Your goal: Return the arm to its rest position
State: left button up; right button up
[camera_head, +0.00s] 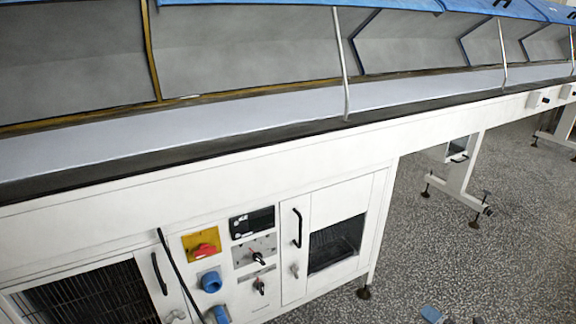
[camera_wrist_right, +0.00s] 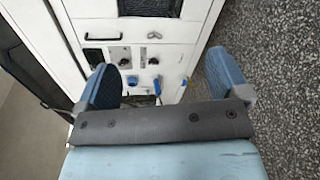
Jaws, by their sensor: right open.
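My right gripper (camera_wrist_right: 164,72) shows in the right wrist view, with its two blue fingers wide apart and nothing between them. The front of the white machine (camera_wrist_right: 150,28) lies beyond the fingers, and the gripper looks clear of it. In the head view, small blue pieces (camera_head: 432,314) at the bottom edge, right of the machine's cabinet, look like the tips of this gripper. The rest of the right arm is out of that view. My left gripper is in neither view.
The long white machine (camera_head: 250,163) with a grey belt (camera_head: 230,115) and raised blue-edged covers crosses the head view. Its cabinet has a red switch (camera_head: 204,250), blue plugs (camera_head: 211,282) and black handles (camera_head: 297,228). Speckled floor (camera_head: 430,265) is open to the right.

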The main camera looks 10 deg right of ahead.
jog(key=s+a+r+m+y, duration=0.1)
jog(key=s+a+r+m, duration=0.3)
jog(key=a, duration=0.4)
jog(key=s+a+r+m+y, duration=0.1)
jog(key=s+a+r+m, duration=0.1)
jog(key=a+r+m, duration=0.5)
jog(key=s+a+r+m+g+y, duration=0.25)
jog(key=s+a+r+m, duration=0.25)
jog(key=s+a+r, duration=0.9)
jog(key=w+a+r+m+t+h, duration=0.2)
jog(key=w+a+r+m+t, duration=0.1)
jog(key=a+r+m+t, duration=0.25)
pick_arm(q)
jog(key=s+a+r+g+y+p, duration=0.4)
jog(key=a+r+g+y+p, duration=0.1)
jog(key=p, duration=3.1)
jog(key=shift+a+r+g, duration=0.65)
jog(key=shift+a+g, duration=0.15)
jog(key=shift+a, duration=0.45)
pick_arm(e)
jog(key=s+d+r+m+g+h, duration=0.1)
jog(key=s+d+r+g+h, duration=0.2)
jog(key=d+r+g+h, duration=0.2)
notch_tip(320, 180, up, 2)
jog(key=d+g, duration=0.2)
jog(key=shift+s+d, duration=0.35)
